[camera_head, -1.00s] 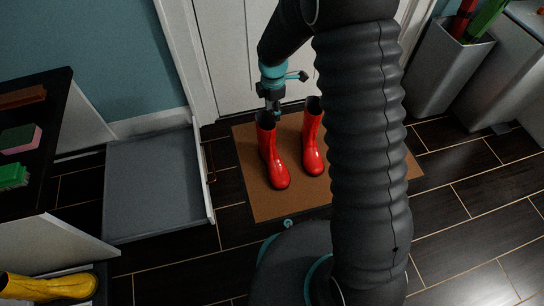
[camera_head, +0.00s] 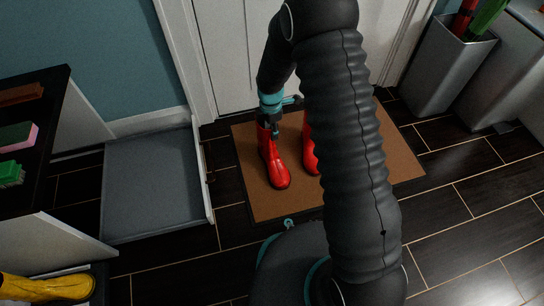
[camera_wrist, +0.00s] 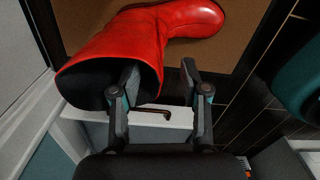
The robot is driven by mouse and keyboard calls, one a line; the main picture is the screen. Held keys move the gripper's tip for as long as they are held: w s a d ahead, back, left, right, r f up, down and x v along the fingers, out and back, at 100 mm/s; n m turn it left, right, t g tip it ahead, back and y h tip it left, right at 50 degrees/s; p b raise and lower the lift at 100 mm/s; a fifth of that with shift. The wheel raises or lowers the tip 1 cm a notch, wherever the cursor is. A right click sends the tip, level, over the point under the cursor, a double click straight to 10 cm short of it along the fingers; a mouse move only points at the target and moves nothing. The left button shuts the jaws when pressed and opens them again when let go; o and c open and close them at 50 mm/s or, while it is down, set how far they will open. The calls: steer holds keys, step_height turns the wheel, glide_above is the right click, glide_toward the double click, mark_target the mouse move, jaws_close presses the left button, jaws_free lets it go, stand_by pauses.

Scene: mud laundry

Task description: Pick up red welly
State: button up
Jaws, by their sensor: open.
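Two red wellies stand upright on a brown mat (camera_head: 262,208) in front of a door. The left red welly (camera_head: 274,165) shows clearly with its toe towards me; my gripper (camera_head: 270,130) is at its top. The right red welly (camera_head: 310,150) is partly hidden by my arm. In the wrist view, one red welly (camera_wrist: 122,38) is close, its dark opening facing my gripper (camera_wrist: 162,68). The jaws are open. The left finger reaches over the opening, the right finger is outside, and the red rim lies between them. Contact cannot be told.
A yellow welly (camera_head: 45,287) is at lower left. A grey bin (camera_head: 445,75) stands at right. Dark tiled floor (camera_head: 470,190) is clear at right.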

glide_above(273, 151)
steer(key=w, duration=0.1)
steer(key=f, duration=0.4)
steer(key=shift+w+a+f, duration=0.15)
steer(key=shift+w+a, duration=0.05)
steer(key=shift+a, duration=0.15)
jaws_close()
